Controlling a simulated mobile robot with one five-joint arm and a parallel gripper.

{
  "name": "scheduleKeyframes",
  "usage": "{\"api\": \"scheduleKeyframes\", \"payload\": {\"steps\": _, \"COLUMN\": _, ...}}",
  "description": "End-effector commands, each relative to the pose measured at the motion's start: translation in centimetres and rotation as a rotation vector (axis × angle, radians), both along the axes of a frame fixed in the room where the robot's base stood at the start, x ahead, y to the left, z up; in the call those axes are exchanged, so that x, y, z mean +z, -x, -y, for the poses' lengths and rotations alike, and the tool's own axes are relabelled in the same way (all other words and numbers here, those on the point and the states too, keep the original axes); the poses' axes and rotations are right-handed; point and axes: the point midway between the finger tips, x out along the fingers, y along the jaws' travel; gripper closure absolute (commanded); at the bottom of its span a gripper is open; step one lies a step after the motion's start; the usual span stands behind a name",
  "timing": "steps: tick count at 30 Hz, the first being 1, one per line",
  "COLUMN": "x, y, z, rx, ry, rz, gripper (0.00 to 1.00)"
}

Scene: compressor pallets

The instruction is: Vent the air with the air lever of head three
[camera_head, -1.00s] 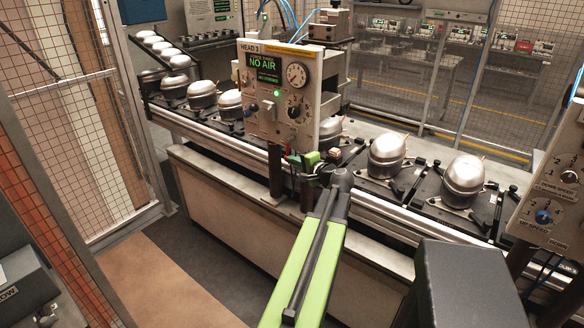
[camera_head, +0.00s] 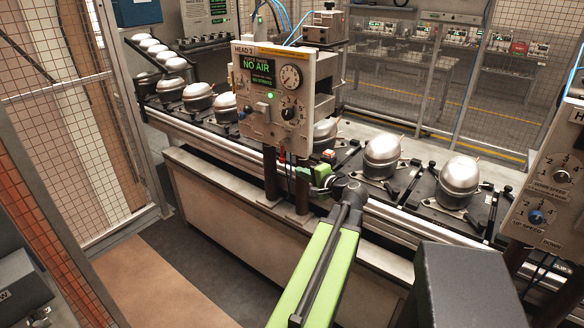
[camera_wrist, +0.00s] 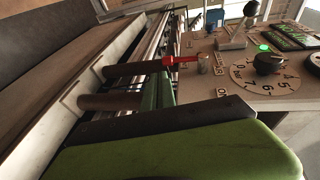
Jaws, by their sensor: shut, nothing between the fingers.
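The head three box (camera_head: 262,128) stands on dark posts over the line. Its screen reads NO AIR (camera_head: 256,65) and a green lamp (camera_head: 270,96) is lit. In the wrist view, the air lever (camera_wrist: 180,60) is red and sits at the panel's edge, beside small labels; its exact setting is hard to read. It shows as a small red spot (camera_head: 283,155) under the box in the head view. My gripper (camera_head: 321,174) is green, shut and empty, below and right of the box, apart from the lever as far as I can tell.
Silver compressors (camera_head: 382,157) stand on dark pallets along the conveyor (camera_head: 400,219). Another control box (camera_head: 548,190) is at the right edge. A mesh fence (camera_head: 55,110) is on the left. In the wrist view, the dial (camera_wrist: 268,64) and dark posts (camera_wrist: 110,102) are near.

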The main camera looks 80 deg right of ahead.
Motion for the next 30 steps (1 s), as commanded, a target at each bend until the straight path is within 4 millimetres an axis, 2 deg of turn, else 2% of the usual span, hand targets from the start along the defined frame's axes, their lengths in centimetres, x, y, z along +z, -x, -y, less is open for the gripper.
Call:
{"api": "scheduleKeyframes", "payload": {"steps": 1, "x": -0.1, "y": 1.0, "z": -1.0, "rx": -0.002, "ry": 0.000, "rz": 0.000, "gripper": 1.00}}
{"api": "scheduleKeyframes", "payload": {"steps": 6, "x": -0.2, "y": 3.5, "z": -3.2, "rx": 0.002, "ry": 0.000, "rz": 0.001, "gripper": 1.00}}
{"api": "scheduleKeyframes", "payload": {"steps": 11, "x": -0.2, "y": 4.7, "z": -4.2, "rx": 0.006, "ry": 0.000, "rz": 0.001, "gripper": 1.00}}
{"api": "scheduleKeyframes", "payload": {"steps": 28, "x": -0.2, "y": 4.8, "z": -4.4, "rx": 0.010, "ry": 0.000, "rz": 0.000, "gripper": 1.00}}
{"api": "scheduleKeyframes", "payload": {"steps": 30, "x": -0.2, "y": 4.0, "z": -4.5, "rx": 0.022, "ry": 0.001, "rz": 0.000, "gripper": 1.00}}
